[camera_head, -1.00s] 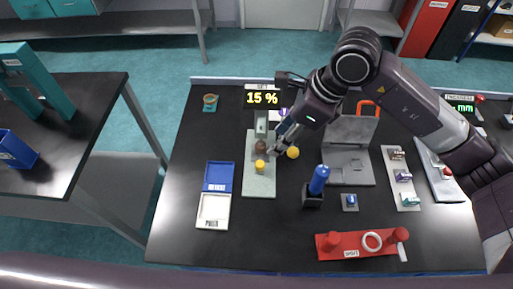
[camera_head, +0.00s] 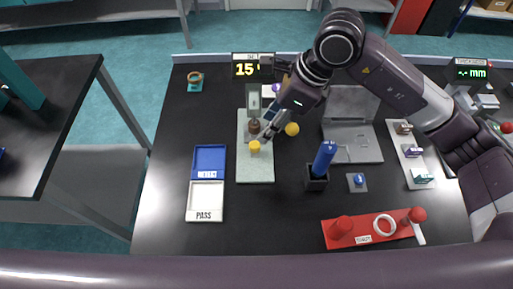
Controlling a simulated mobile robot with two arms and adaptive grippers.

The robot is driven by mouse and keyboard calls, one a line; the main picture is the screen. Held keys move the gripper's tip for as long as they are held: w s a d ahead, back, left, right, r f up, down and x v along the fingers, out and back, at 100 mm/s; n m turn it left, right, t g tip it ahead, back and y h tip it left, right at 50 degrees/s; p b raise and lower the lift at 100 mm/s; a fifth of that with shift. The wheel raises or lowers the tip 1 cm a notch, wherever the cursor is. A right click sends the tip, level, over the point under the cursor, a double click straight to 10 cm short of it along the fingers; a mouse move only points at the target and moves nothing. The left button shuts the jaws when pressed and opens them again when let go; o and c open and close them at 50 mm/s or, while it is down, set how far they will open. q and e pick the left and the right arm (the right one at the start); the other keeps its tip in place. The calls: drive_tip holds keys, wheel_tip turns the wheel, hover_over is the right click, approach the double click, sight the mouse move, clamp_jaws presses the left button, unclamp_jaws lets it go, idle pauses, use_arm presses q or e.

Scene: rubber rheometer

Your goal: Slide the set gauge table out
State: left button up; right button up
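The set gauge stands on a pale grey-green base (camera_head: 256,172) on the black bench, below a display (camera_head: 253,66) that reads "15" with its right end covered. A grey upright with a brown part (camera_head: 254,126) rises over the base. A yellow piece (camera_head: 254,147) sits at the front of the gauge. My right gripper (camera_head: 267,134) reaches in from the upper right, its dark fingertips just right of the brown part and the yellow piece. Contact and finger opening are too small to tell. My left gripper is not in view.
A yellow ball-like piece (camera_head: 292,129) lies right of the gauge. A blue-and-white PASS tray (camera_head: 206,216) is at left. A blue-handled tool in a black holder (camera_head: 317,182), a grey hinged device (camera_head: 353,138) and a red rack (camera_head: 372,230) stand to the right. The front-middle bench is clear.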

sight(255, 144)
drive_tip(key=x, duration=0.4)
drive_tip(key=p+x, duration=0.1)
drive_tip(key=x, duration=0.3)
drive_tip(key=shift+s+d, duration=0.2)
drive_tip(key=shift+d, duration=0.05)
drive_tip(key=shift+w+a+f, duration=0.1)
drive_tip(key=shift+a+f, duration=0.1)
drive_tip(key=shift+f, duration=0.45)
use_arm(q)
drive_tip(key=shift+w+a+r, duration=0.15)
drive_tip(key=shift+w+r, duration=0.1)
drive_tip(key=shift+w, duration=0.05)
use_arm(e)
clamp_jaws()
